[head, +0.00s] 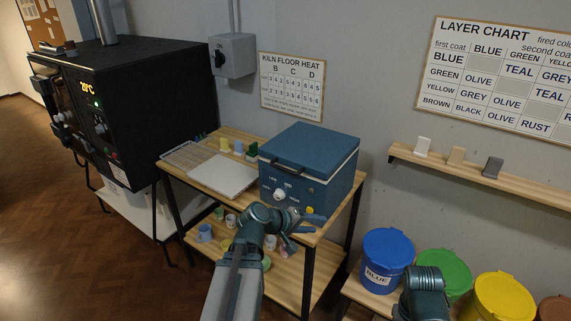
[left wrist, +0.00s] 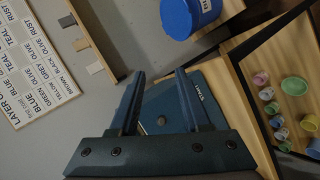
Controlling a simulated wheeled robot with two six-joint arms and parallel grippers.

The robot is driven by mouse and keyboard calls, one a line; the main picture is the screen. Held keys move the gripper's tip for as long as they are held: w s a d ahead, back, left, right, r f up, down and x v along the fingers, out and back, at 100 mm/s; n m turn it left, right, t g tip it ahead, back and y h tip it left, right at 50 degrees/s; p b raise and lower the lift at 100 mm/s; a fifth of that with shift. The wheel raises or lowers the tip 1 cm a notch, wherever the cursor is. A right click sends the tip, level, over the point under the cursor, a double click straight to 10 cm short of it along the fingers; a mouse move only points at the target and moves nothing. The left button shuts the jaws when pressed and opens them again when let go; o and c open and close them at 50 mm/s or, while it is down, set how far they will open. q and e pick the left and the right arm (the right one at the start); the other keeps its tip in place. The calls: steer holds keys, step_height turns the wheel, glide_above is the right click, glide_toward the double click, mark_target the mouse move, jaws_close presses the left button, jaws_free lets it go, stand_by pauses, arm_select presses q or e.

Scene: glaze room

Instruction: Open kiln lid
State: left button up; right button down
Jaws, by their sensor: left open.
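The small blue kiln (head: 310,168) stands on the wooden table in the head view. Its lid (head: 311,146) is down, with a dark handle (head: 287,168) along the front edge. The front panel has knobs and buttons. My left gripper (head: 312,224) is just in front of the lower right of that panel, below the lid. In the left wrist view, my left gripper (left wrist: 160,75) is open and empty, with the kiln's blue front (left wrist: 165,105) and its START label seen between and beyond the fingers. Part of my right arm shows at the bottom right; its fingers do not show.
A pale board (head: 222,175) and a wire rack (head: 187,154) lie left of the kiln. Small cups stand on the lower shelf (head: 283,283). A large black kiln (head: 140,110) stands at left. Coloured buckets, including a blue one (head: 386,250), stand at right below a wall shelf (head: 460,168).

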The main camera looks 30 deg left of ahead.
mark_target(284, 170)
arm_select(q)
steer(key=s+a+r+n+t+y+p, duration=0.1)
steer(key=a+r+n+t+y, duration=0.25)
steer(key=a, duration=0.55)
steer(key=s+a+r+n+t+y+p, duration=0.1)
steer(key=a+r+n+t, duration=0.1)
steer(key=a+r+n, duration=0.5)
steer(key=w+f+m+b, duration=0.1)
steer(key=w, duration=0.3)
steer(key=w+f+m+b, duration=0.1)
steer(key=w, duration=0.4)
steer(key=w+f+m+b, duration=0.1)
steer(key=w+f, duration=0.1)
steer(key=w, duration=0.3)
steer(key=shift+a, duration=0.15)
jaws_close()
